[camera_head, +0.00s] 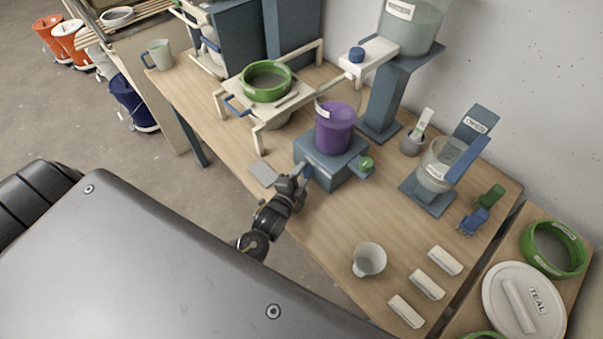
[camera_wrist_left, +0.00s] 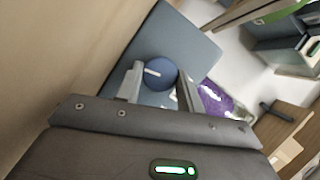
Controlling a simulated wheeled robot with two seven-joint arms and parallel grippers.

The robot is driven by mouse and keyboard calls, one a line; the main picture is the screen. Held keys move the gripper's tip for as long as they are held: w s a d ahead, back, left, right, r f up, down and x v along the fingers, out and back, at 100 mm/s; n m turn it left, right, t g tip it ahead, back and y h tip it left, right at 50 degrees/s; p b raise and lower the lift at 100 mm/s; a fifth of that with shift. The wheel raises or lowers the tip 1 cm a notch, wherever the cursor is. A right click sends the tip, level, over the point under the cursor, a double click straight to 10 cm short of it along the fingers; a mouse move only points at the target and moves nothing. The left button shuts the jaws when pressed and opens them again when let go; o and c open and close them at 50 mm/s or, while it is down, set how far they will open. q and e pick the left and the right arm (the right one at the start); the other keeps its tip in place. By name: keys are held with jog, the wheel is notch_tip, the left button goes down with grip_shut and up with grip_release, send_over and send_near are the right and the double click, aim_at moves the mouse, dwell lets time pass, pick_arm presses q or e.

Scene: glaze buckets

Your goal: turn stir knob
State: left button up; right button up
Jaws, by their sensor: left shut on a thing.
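The stir knob (camera_wrist_left: 162,72) is a round dark blue knob with a white pointer line, on the side of a blue-grey stirrer base (camera_head: 331,160). In the head view my left gripper (camera_head: 302,177) reaches the near left face of that base and largely hides the knob. In the left wrist view the two fingers (camera_wrist_left: 160,90) stand on either side of the knob, shut on it. A clear bucket with purple glaze (camera_head: 335,128) stands on the base; purple also shows in the left wrist view (camera_wrist_left: 215,100). My right gripper is not in view.
A green knob (camera_head: 366,164) sits at the base's right. A white cup (camera_head: 369,259) and white blocks (camera_head: 428,284) lie nearer on the table. A green-rimmed sieve (camera_head: 266,81) on a wooden stand is behind. A flat grey plate (camera_head: 263,173) lies left of the gripper.

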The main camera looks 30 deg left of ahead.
pick_arm(q)
jog(key=shift+m, duration=0.4)
jog(key=o, duration=1)
jog(key=s, duration=0.3)
jog(key=s+b, duration=0.1)
jog(key=s, duration=0.2)
jog(key=s+r, duration=0.1)
jog(key=s, duration=0.2)
jog(key=shift+s+d+r, duration=0.1)
jog(key=shift+d, duration=0.2)
jog(key=shift+s+r+b, duration=0.25)
jog(key=shift+s+b, duration=0.05)
jog(key=shift+s, duration=0.45)
